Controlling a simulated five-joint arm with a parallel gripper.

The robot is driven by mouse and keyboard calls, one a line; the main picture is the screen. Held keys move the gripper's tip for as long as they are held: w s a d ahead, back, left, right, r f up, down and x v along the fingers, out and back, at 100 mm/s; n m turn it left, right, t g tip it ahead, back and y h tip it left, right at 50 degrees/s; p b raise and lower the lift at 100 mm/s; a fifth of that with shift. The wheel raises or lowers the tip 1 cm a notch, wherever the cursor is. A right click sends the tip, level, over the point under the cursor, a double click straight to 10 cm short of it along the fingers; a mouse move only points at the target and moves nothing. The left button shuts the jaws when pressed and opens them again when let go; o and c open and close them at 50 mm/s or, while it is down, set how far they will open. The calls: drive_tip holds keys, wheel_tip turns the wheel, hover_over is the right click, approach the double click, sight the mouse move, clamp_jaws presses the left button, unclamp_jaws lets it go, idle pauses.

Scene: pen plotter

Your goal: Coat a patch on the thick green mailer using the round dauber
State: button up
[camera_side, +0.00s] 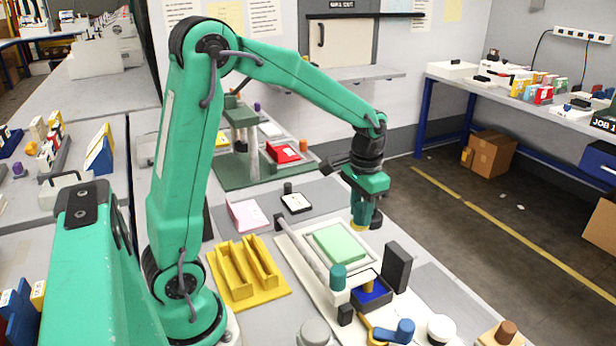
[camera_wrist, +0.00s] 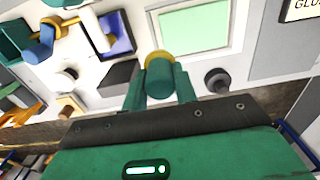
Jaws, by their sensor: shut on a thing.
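The light green mailer (camera_side: 340,243) lies flat in a pale frame on a white board, and it also shows at the top of the wrist view (camera_wrist: 195,25). My gripper (camera_side: 362,205) is shut on the round dauber (camera_wrist: 160,78), a teal cylinder with a yellow end. The dauber's yellow end (camera_side: 358,225) points down near the mailer's far right corner. It looks raised above the frame, but the exact gap cannot be told. No coated patch is clearly visible on the mailer.
A blue-lined tray (camera_side: 372,293) and a black upright block (camera_side: 397,267) stand just in front of the mailer. A teal-topped piece (camera_side: 338,278) stands beside the tray. A yellow rack (camera_side: 240,285) is at left, and a black-framed white pad (camera_side: 296,203) lies behind.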

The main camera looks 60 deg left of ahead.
drive_tip(key=shift+s+a+f, duration=0.1)
drive_tip(key=shift+a+f, duration=0.25)
drive_tip(key=shift+f, duration=1)
drive_tip(key=shift+s+a+f, duration=0.15)
drive_tip(key=shift+a+f, duration=0.2)
drive_tip(key=shift+f, duration=1.05)
drive_tip(key=shift+s+a+f, duration=0.1)
drive_tip(key=shift+a+f, duration=0.25)
drive_tip(key=shift+f, duration=1)
drive_tip(key=shift+a+f, duration=0.6)
drive_tip(key=shift+f, duration=0.25)
drive_tip(key=shift+a, duration=4.5)
drive_tip(key=shift+d, duration=5.1)
wheel_tip(320, 180, up, 8)
drive_tip(key=shift+w+a, duration=0.1)
